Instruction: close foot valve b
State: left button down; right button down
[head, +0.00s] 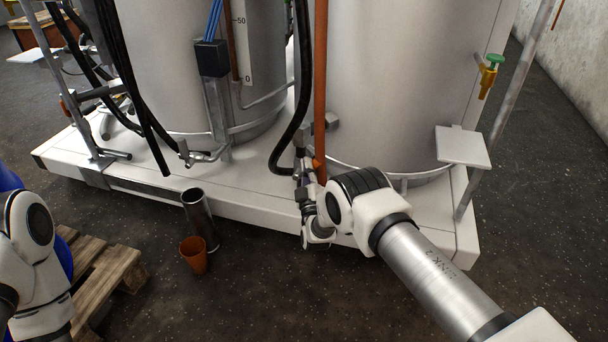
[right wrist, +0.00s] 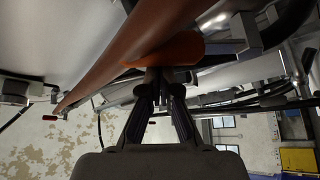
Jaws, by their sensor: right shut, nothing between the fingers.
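Foot valve b appears to be the fitting with an orange handle (head: 318,168) at the foot of the right tank, beside the copper-coloured pipe. The orange handle (right wrist: 172,48) also shows in the right wrist view, just past the fingertips. My right gripper (head: 303,172) is at this fitting, its fingers partly lost among the metal parts. In the right wrist view the right gripper (right wrist: 160,78) is shut and empty, its tips close to the handle; I cannot tell whether they touch. My left arm is at the lower left, its gripper out of view.
The copper-coloured pipe (head: 320,80) and a black hose (head: 296,110) run close to my right gripper. A metal cylinder (head: 201,218), an orange cup (head: 194,254) and a pallet (head: 102,270) stand left. A green-handled tap (head: 490,76) is at right.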

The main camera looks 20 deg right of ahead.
jog(key=s+d+f+m+h+b, duration=0.2)
jog(key=d+f+m+h+b, duration=0.1)
jog(key=m, duration=0.4)
jog(key=shift+f+h+b, duration=0.7)
jog(key=shift+f+h, duration=0.1)
jog(key=shift+f, duration=0.45)
